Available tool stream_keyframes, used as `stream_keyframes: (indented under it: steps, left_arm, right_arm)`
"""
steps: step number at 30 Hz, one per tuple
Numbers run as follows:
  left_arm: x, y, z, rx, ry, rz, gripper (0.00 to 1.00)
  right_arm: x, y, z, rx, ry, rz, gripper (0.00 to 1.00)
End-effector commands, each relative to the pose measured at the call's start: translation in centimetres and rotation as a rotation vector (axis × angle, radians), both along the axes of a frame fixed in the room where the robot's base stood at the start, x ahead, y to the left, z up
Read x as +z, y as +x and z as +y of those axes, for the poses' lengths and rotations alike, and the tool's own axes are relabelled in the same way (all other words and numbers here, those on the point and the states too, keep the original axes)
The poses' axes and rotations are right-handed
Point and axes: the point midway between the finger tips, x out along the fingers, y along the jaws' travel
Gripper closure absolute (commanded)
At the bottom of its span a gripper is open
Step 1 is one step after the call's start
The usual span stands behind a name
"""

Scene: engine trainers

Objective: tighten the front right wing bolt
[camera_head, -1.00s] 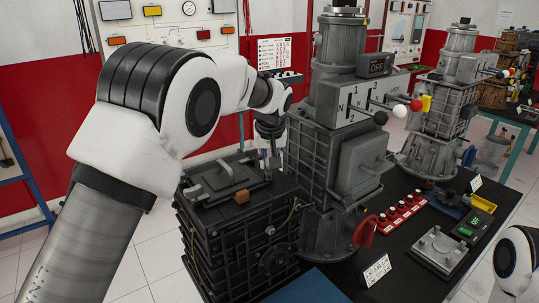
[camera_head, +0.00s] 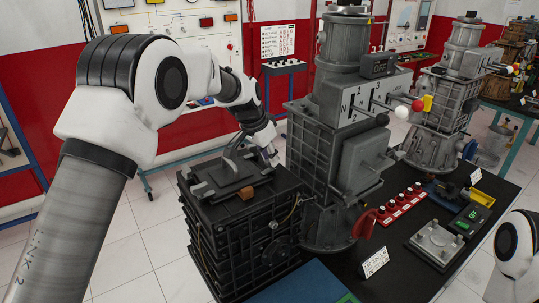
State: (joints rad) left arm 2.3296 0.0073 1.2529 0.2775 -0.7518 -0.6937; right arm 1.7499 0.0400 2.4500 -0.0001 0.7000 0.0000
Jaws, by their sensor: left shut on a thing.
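The black ribbed engine box (camera_head: 232,240) stands at the left end of the dark bench, with a flat lid (camera_head: 225,187) on top. A small brown block (camera_head: 247,193) sits at the lid's near edge. A curved grey piece (camera_head: 233,152) rises over the lid's far side. My left gripper (camera_head: 270,158) is tilted down at the far right corner of the lid. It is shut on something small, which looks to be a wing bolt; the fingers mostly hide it. I cannot make out the other wing bolts. My right gripper is out of view; only part of my right arm shows.
A tall grey gearbox trainer (camera_head: 340,110) with knobbed levers stands close to the right of the box. A blue panel (camera_head: 300,285) is at the near edge.

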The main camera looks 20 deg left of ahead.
Motion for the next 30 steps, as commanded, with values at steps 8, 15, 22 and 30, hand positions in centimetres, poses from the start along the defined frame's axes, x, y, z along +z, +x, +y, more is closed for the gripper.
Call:
stream_keyframes:
  steps: [8,15,22,30]
  left_arm:
    - [-0.19,0.05,-0.01,-0.126,0.001,0.001,1.00]
    - [-0.15,0.04,-0.01,-0.162,0.001,0.001,1.00]
    - [-0.14,0.04,-0.02,-0.164,0.002,0.001,1.00]
    - [-0.10,0.04,-0.01,-0.163,0.003,0.001,0.58]
  right_arm:
    - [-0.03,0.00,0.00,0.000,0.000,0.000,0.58]
    - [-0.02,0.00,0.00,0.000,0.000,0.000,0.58]
    - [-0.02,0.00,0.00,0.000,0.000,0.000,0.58]
    - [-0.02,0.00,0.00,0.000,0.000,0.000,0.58]
